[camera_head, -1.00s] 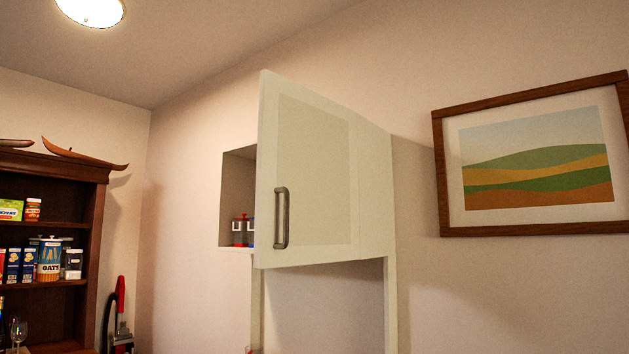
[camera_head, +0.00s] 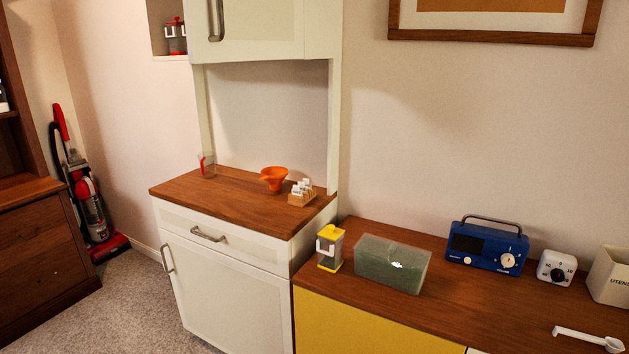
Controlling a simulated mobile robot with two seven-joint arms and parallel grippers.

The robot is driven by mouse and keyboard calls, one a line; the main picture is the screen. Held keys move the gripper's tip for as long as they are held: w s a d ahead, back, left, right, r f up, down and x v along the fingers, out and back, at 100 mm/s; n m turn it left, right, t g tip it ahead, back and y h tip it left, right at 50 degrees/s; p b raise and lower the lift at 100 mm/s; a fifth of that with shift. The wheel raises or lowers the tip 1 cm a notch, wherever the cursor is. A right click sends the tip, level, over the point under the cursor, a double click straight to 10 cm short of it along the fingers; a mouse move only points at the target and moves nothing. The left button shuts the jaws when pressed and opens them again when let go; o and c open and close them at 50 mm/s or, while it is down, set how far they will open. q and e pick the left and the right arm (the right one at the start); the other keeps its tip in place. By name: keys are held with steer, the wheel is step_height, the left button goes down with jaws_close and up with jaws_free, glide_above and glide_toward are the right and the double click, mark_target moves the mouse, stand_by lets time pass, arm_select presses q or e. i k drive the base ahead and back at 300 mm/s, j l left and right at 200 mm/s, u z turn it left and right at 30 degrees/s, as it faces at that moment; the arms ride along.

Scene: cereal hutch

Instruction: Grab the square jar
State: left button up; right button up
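A square clear jar with a yellow lid and base and a white clasp (camera_head: 330,250) stands upright on the brown counter (camera_head: 455,280), at its left end. Another clear jar with a red lid (camera_head: 175,38) stands in the upper cupboard opening (camera_head: 160,32) at the top left, partly cut off from view by the cupboard's edge. Neither of my grippers is in view.
A clear bin with green contents (camera_head: 393,264) stands just right of the yellow-lidded jar. A blue radio (camera_head: 486,246), white timer (camera_head: 556,268), utensil holder (camera_head: 608,276) and white scoop (camera_head: 588,338) are farther right.

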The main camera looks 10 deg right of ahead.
mark_target(330, 253)
steer(key=i+j, duration=0.15)
steer(key=i, duration=0.2)
steer(key=i+j+z, duration=0.65)
steer(key=i, duration=0.15)
steer(key=i+l, duration=0.05)
